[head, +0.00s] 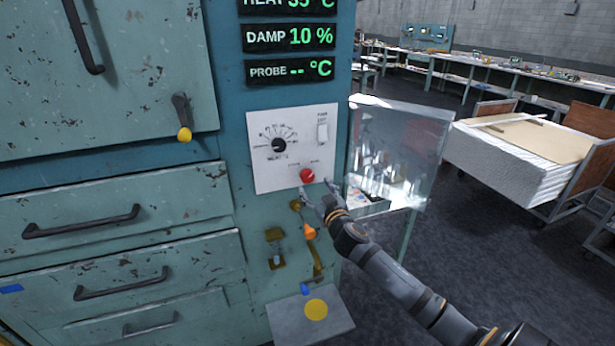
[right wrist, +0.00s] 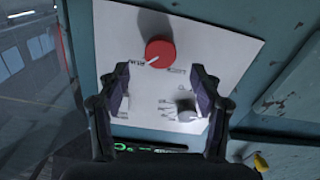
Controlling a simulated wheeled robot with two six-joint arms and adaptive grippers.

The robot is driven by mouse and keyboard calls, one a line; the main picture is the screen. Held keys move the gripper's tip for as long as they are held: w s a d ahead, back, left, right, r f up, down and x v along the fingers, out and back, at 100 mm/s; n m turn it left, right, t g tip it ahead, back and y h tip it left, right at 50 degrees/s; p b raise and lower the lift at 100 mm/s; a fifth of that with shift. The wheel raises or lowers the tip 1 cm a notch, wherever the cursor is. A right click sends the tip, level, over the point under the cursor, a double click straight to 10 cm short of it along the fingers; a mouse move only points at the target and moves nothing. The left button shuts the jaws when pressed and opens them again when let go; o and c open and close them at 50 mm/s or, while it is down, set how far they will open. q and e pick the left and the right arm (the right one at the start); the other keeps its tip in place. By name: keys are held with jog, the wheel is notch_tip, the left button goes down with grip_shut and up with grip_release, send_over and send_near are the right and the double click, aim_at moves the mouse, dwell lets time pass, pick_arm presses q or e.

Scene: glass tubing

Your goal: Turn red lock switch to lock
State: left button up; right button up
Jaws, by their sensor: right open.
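The red lock switch (head: 307,175) is a round red knob at the lower edge of a white control plate (head: 262,172) on the teal cabinet. In the right wrist view the red knob (right wrist: 160,50) carries a white pointer line aimed down-left at a small label; another label sits at its lower right. I cannot read either surely. My right gripper (head: 318,190) is open and empty, just below and right of the knob in the head view. Its fingers (right wrist: 161,85) are spread in the right wrist view, with the knob beyond them, not between them. My left gripper is out of view.
A black selector dial (head: 279,145) and a white rocker switch (head: 322,133) share the plate. Below are an orange-handled valve (head: 309,232) and a grey shelf (head: 290,318). A transparent panel (head: 395,150) stands right of the cabinet. Drawers with handles (head: 80,222) are at left.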

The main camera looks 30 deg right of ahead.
aim_at(309, 178)
jog(key=p+x, duration=0.2)
jog(key=x, duration=0.4)
jog(key=shift+a, duration=0.1)
jog(key=shift+w, duration=0.35)
jog(key=shift+f, duration=0.1)
jog(key=c, duration=1.2)
jog(key=shift+o, duration=0.2)
